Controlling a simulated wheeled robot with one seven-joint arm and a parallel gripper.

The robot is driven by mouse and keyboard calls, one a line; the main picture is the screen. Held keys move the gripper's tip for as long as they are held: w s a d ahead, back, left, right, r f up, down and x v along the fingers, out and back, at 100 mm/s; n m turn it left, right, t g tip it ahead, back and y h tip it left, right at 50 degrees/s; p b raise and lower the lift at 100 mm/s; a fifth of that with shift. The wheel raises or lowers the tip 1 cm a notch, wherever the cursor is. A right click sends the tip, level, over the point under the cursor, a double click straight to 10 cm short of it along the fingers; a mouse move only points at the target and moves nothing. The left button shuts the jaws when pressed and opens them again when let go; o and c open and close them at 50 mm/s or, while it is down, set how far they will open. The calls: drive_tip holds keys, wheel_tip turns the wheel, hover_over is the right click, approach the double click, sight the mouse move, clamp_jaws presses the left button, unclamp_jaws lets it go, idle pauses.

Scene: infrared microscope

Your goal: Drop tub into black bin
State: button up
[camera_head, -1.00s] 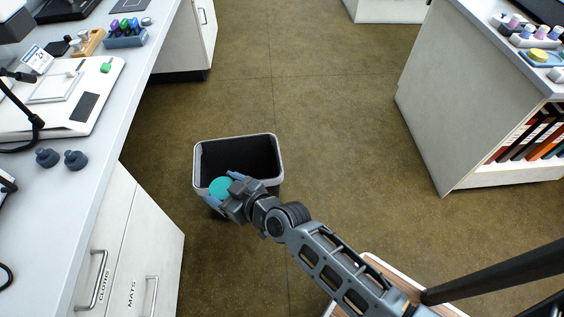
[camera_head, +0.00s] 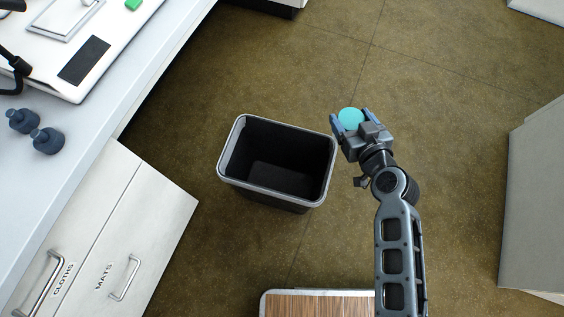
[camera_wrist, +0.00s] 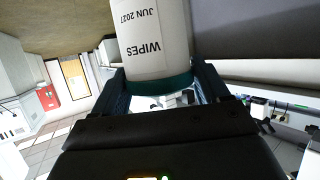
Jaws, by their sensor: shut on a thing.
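The tub (camera_wrist: 150,45) is white with a teal end and reads "WIPES" and "JUN 2027" in the wrist view. In the head view only its round teal end (camera_head: 350,119) shows. My gripper (camera_head: 351,122) is shut on the tub, with one finger on each side of it. The black bin (camera_head: 327,182) has a pale rim and stands on the floor in the head view. It looks empty. My gripper and the tub appear just to the right of the bin's rim, not over its opening.
A white bench with drawers labelled CLOTHS and MATS (camera_head: 112,235) stands left of the bin. Two dark knobs (camera_head: 47,140) are on the bench top. A pale cabinet (camera_head: 535,200) is at the right edge. Brown floor (camera_head: 450,100) is clear between.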

drive_tip(key=a+f+n+g+y+b, duration=0.3)
drive_tip(key=a+f+n+y+b, duration=0.15)
drive_tip(key=a+b, duration=0.3)
drive_tip(key=a+f+n+g+y+b, duration=0.35)
drive_tip(key=a+f+b, duration=0.25)
drive_tip(key=a, duration=0.3)
wheel_tip(320, 180, down, 6)
drive_tip(key=b, duration=0.4)
drive_tip(key=shift+w+t+h, duration=0.3)
drive_tip(key=shift+t, duration=0.15)
drive_tip(key=shift+f, duration=0.1)
drive_tip(key=o, duration=1.1)
drive_tip(key=p+v, duration=0.2)
drive_tip(key=v, duration=0.6)
